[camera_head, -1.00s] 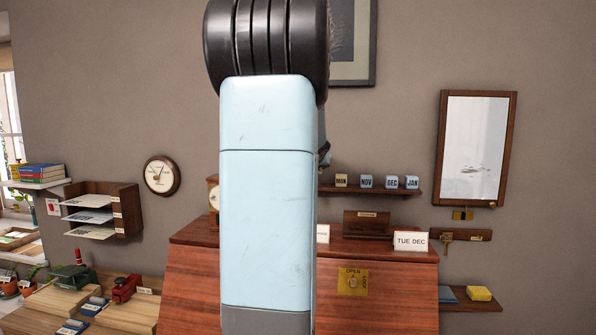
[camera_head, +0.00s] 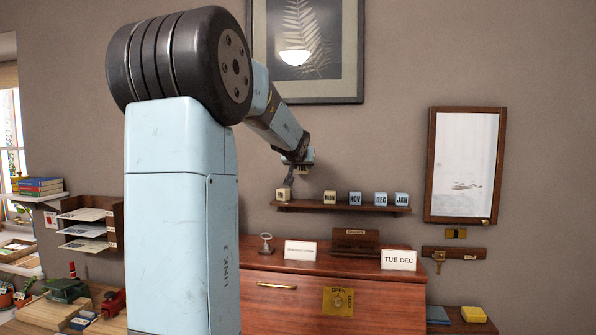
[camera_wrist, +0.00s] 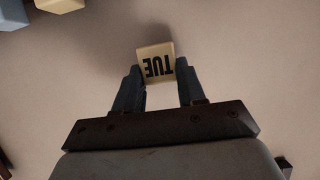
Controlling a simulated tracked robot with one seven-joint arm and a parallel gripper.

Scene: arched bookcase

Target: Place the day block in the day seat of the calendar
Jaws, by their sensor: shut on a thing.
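The day block (camera_head: 283,194), cream with black TUE lettering, is at the left end of the wall shelf. In the wrist view the TUE block (camera_wrist: 157,63) sits between the fingertips, its lettering upside down. My gripper (camera_head: 288,180) is shut on it, reaching down from above; the wrist view shows both fingers (camera_wrist: 160,85) against its sides. I cannot tell whether the block touches the shelf. A dark wooden stand with a small label, apparently the calendar (camera_head: 356,243), is on the desk top, below and right of my gripper. Its seats are too small to make out.
The wall shelf (camera_head: 320,207) also holds blocks MON (camera_head: 330,197), NOV (camera_head: 355,198), DEC (camera_head: 381,199) and JAN (camera_head: 402,199). A TUE DEC card (camera_head: 398,260), another white card (camera_head: 300,250) and a small metal stand (camera_head: 266,243) are on the desk. A framed picture (camera_head: 305,50) hangs above.

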